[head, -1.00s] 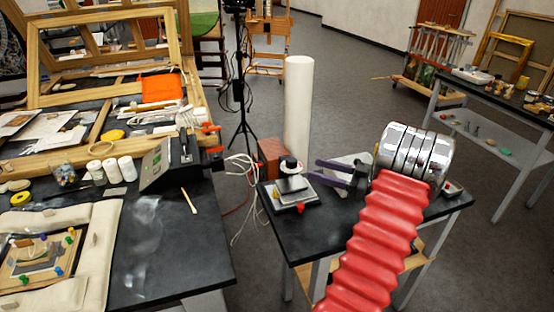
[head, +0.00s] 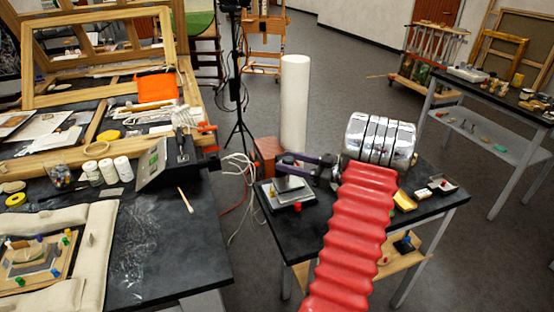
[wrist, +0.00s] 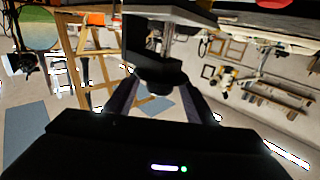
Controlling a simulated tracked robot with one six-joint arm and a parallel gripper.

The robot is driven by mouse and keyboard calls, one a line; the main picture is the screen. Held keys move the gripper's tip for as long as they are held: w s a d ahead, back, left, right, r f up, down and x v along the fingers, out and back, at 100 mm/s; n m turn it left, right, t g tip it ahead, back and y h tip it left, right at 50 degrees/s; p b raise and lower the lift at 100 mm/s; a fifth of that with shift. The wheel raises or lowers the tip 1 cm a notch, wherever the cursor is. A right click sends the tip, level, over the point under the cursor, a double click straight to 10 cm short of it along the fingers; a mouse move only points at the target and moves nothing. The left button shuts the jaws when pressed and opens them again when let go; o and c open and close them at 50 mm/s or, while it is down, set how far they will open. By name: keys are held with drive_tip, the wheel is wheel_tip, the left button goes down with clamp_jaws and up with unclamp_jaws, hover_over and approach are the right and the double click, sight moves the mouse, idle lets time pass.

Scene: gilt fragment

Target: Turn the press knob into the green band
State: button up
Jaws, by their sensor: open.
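The small press (head: 290,194) stands at the left end of the small dark table, with a pale plate over a dark base. My gripper (head: 284,161) has its dark purple fingers at the top of the press, reaching in from the right. The knob is mostly hidden by the fingers in the head view. In the wrist view, which looks upside down, the dark knob (wrist: 158,80) lies between my two spread fingers, with the press posts above it. I cannot tell whether the fingers touch it. The green band cannot be made out.
The small table (head: 430,207) also holds a yellow item (head: 404,201) and small dark-and-white pieces at right. A white roll (head: 295,100) stands behind. The cluttered workbench (head: 190,250) is at left, with cables (head: 238,170) in the gap.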

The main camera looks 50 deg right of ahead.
sight(277, 158)
drive_tip(key=shift+x, duration=2.25)
drive_tip(key=shift+c, duration=0.6)
drive_tip(key=c, duration=1)
